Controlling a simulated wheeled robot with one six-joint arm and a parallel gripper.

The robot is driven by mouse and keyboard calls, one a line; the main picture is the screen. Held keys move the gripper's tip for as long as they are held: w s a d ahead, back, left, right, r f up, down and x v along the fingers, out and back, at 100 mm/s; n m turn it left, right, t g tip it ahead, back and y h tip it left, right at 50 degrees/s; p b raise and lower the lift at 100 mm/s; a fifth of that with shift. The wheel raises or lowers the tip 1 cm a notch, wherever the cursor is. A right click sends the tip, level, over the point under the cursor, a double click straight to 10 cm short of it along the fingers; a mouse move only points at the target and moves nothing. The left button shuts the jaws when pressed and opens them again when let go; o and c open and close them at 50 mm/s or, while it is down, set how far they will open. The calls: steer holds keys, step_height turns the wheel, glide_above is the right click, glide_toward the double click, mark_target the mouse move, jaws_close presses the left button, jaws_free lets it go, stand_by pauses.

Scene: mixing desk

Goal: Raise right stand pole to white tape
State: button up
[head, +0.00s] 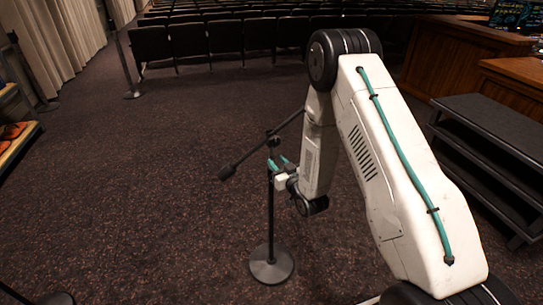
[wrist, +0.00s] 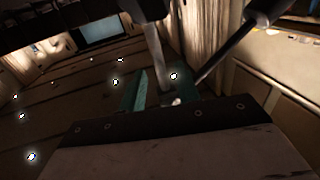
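A dark stand with a round base (head: 271,265) stands upright on the carpet, left of my arm. Its thin pole (head: 270,215) rises to a clutch (head: 273,140) that carries a slanting boom (head: 245,158). My gripper (head: 279,164) is at the upper pole, just below the clutch, with its teal fingertips spread apart. In the wrist view, the pole (wrist: 156,50) runs up between the two teal fingers of my gripper (wrist: 160,92), and a gap shows beside it. The fingers look open. I cannot make out any white tape on the pole.
Another stand base (head: 55,298) is cut off at the lower left. A stand (head: 132,93) is farther back left. Dark steps (head: 490,130) and wooden desks (head: 460,50) are at the right. Chair rows (head: 200,40) line the back. Carpet left of the pole is clear.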

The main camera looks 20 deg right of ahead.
mark_target(272, 157)
steer(key=w, duration=0.3)
steer(key=w+a, duration=0.1)
steer(key=w, duration=0.1)
jaws_close()
step_height(272, 157, up, 12)
steer(key=shift+w+r, duration=0.1)
steer(key=shift+r, duration=0.05)
stand_by(0.3)
jaws_free()
